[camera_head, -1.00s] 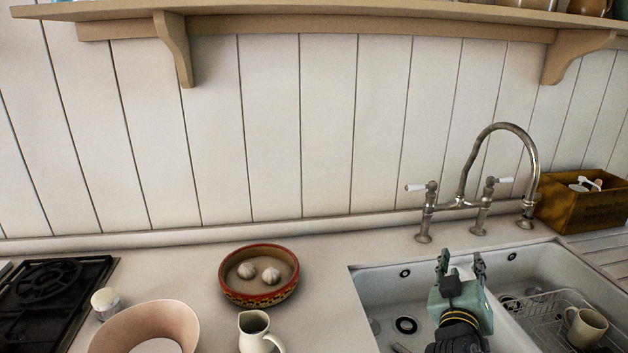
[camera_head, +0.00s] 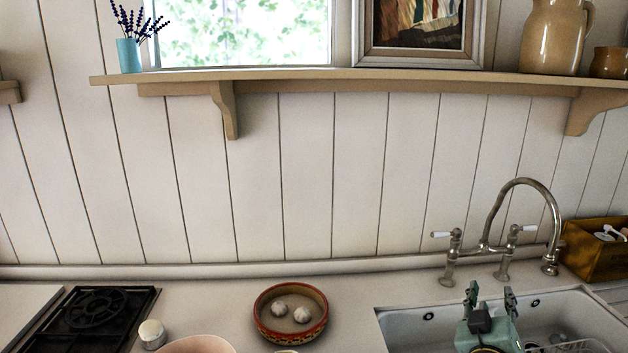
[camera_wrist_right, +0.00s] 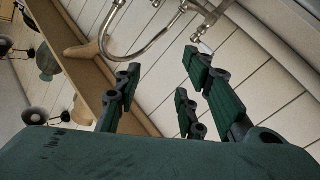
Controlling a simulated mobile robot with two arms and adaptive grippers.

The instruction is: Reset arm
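My right gripper (camera_head: 490,297) is over the sink (camera_head: 405,322) at the lower right of the head view, fingers pointing up and toward the wall. In the right wrist view the fingers of my right gripper (camera_wrist_right: 160,95) stand apart with nothing between them. The tap (camera_head: 497,235) rises behind the gripper; it also shows beyond the fingers in the wrist view (camera_wrist_right: 120,50). My left gripper is in neither view.
A red-rimmed bowl (camera_head: 291,335) with two pale round items stands on the counter. A wooden box (camera_head: 592,258) is right of the tap. A shelf (camera_head: 380,80) runs along the wall above.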

